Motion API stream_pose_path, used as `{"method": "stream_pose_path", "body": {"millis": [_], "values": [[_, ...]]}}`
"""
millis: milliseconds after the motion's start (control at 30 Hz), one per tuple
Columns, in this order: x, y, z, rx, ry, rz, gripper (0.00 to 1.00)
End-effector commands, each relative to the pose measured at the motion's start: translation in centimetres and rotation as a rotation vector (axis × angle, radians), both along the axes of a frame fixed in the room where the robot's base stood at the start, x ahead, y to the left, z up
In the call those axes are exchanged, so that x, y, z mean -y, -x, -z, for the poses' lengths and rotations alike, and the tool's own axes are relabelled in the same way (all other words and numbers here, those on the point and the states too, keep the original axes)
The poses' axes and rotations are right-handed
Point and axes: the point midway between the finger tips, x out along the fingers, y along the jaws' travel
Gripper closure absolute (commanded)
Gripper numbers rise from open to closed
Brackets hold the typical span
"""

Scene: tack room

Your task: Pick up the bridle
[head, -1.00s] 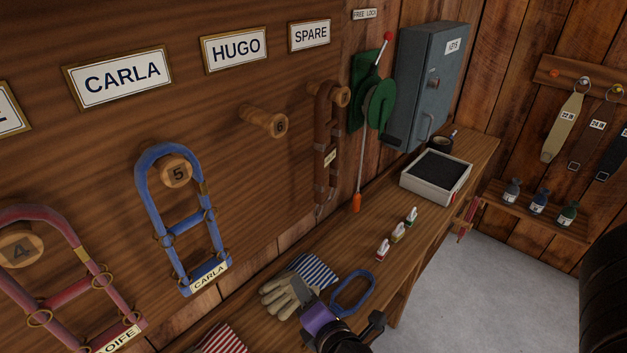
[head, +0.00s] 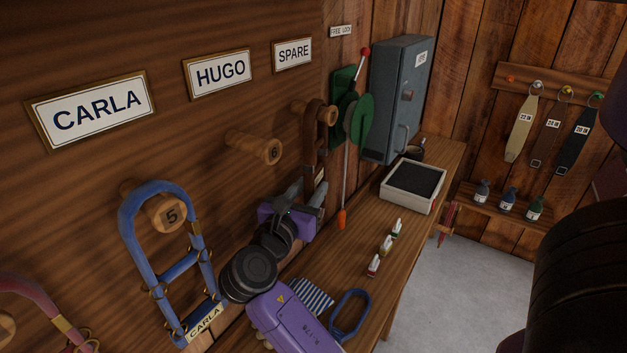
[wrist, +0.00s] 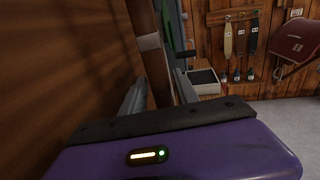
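The bridle (head: 311,150) is a brown leather strap loop hanging from a wooden peg below the SPARE plate. Its lower part is hidden behind my gripper in the head view. My gripper (head: 306,193) is raised at the wall by the bridle's lower half. In the wrist view the fingers of my gripper (wrist: 160,92) are apart, with a brown strap of the bridle (wrist: 149,40) running down between them. I cannot tell whether either finger touches it.
The blue CARLA halter (head: 131,240) hangs on peg 5; peg 6 (head: 262,150) is bare. Below, the wooden bench holds a blue ring (head: 350,316), several small bottles or clips, and a tray (head: 392,199). A green lever device (head: 355,120) and a grey key cabinet (head: 394,100) stand close right of the bridle.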

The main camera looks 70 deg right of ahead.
Motion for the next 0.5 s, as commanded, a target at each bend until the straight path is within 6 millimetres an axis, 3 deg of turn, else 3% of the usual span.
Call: {"method": "stream_pose_path", "body": {"millis": [500], "values": [[5.9, 0.3, -0.4, 0.002, -0.001, -0.002, 0.64]]}}
